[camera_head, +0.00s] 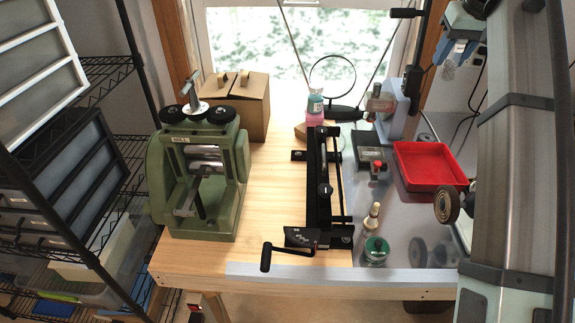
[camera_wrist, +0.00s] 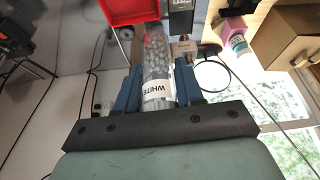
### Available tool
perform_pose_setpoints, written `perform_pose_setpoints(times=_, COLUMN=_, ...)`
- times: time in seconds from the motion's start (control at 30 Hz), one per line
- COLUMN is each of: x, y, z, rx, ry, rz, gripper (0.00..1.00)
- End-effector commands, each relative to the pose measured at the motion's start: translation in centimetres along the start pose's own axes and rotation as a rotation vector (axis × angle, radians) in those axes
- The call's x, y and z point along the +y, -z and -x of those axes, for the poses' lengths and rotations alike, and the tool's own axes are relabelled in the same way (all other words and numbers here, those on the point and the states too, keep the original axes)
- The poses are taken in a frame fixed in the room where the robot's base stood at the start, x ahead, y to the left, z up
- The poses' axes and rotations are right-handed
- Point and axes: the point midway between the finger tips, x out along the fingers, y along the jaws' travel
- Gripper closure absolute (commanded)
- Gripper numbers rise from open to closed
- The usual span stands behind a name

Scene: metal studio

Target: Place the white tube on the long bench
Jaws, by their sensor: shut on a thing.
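My gripper (camera_head: 457,50) is at the upper right of the head view, above the right part of the bench. Its blue fingers (camera_wrist: 158,90) are shut on a clear tube (camera_wrist: 156,62) with pale beads inside and a label reading WHITE. In the head view the tube (camera_head: 450,68) shows below the fingers, held in the air. The long wooden bench (camera_head: 268,190) fills the middle of the head view, with a grey metal sheet on its right part.
A green rolling mill (camera_head: 222,148) and a cardboard box (camera_head: 255,105) stand on the left. A black slide fixture (camera_head: 318,180) lies mid-bench. A red tray (camera_head: 430,165), a green jar (camera_head: 376,250) and a small bottle (camera_head: 371,218) are on the right. Bare wood shows between mill and fixture.

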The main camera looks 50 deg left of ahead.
Motion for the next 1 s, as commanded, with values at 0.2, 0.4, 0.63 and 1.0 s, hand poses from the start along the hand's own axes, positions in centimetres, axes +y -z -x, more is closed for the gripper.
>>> perform_pose_setpoints(times=0.2, x=-8.0, y=1.9, z=-0.7, rx=0.001, ry=0.057, rz=0.137, gripper=0.93)
perform_pose_setpoints(times=0.4, x=-15.2, y=2.8, z=-1.1, rx=0.002, ry=0.106, rz=0.259, gripper=0.93)
perform_pose_setpoints(times=0.63, x=-23.7, y=3.1, z=-1.2, rx=0.003, ry=0.164, rz=0.399, gripper=0.93)
perform_pose_setpoints(times=1.0, x=-35.8, y=1.8, z=-0.7, rx=0.007, ry=0.246, rz=0.600, gripper=0.93)
